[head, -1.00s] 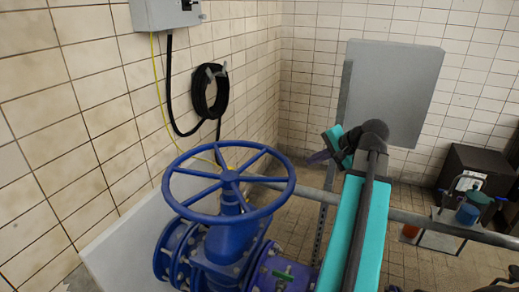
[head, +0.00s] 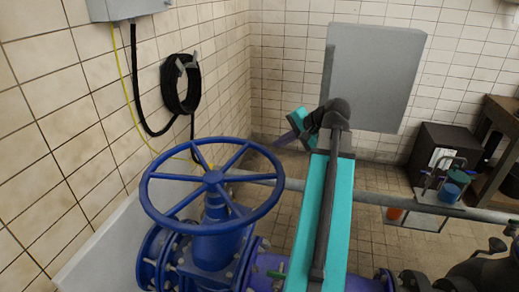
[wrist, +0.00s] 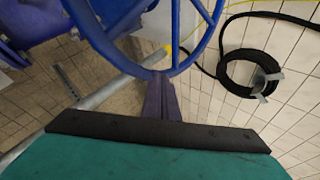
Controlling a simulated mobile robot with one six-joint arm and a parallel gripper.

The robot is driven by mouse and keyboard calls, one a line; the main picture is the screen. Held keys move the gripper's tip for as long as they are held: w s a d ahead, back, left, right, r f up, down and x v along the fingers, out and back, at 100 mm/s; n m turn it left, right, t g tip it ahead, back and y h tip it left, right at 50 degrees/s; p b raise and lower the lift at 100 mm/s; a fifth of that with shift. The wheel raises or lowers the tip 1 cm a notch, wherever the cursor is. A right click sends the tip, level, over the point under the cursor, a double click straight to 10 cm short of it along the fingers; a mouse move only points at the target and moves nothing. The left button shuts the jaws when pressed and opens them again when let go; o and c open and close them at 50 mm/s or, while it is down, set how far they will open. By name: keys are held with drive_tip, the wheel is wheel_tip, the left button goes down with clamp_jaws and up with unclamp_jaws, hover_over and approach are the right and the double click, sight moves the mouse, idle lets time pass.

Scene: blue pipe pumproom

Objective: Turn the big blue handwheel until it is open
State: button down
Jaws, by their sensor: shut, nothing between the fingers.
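The big blue handwheel (head: 212,178) sits level on top of a blue valve body (head: 215,245), left of centre in the head view. Its rim and several spokes show, and part of the rim crosses the top of the wrist view (wrist: 180,68). My gripper (head: 280,141) is to the right of and behind the wheel in the head view, with its purple fingers pointing left towards the rim. In the wrist view my gripper (wrist: 160,78) is shut and empty, its fingertips overlapping the rim in the picture. I cannot tell whether they touch it.
A grey pipe (head: 380,196) runs behind the wheel and my arm. A black cable coil (head: 181,85) hangs on the left tiled wall. A grey panel (head: 375,80) stands behind my arm. A dark box (head: 440,155) is at the right. Tiled floor shows beyond the pipe.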

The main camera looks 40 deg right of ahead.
drive_tip(key=p, duration=0.3)
approach(257, 150)
drive_tip(key=shift+w+a+f, duration=0.35)
drive_tip(key=shift+a+f, duration=0.2)
drive_tip(key=shift+f, duration=0.25)
drive_tip(key=shift+w+a+f, duration=0.3)
drive_tip(key=shift+a+f, duration=0.25)
drive_tip(key=shift+f, duration=0.3)
drive_tip(key=shift+w+a+f+p, duration=0.1)
drive_tip(key=shift+w+f+p, duration=0.2)
drive_tip(key=shift+w, duration=0.4)
drive_tip(key=shift+w+a+f+p, duration=0.1)
drive_tip(key=shift+w+f+p, duration=0.2)
drive_tip(key=shift+w, duration=0.35)
drive_tip(key=shift+w+f+p, duration=0.2)
drive_tip(key=shift+w+f, duration=0.1)
drive_tip(key=shift+w, duration=0.4)
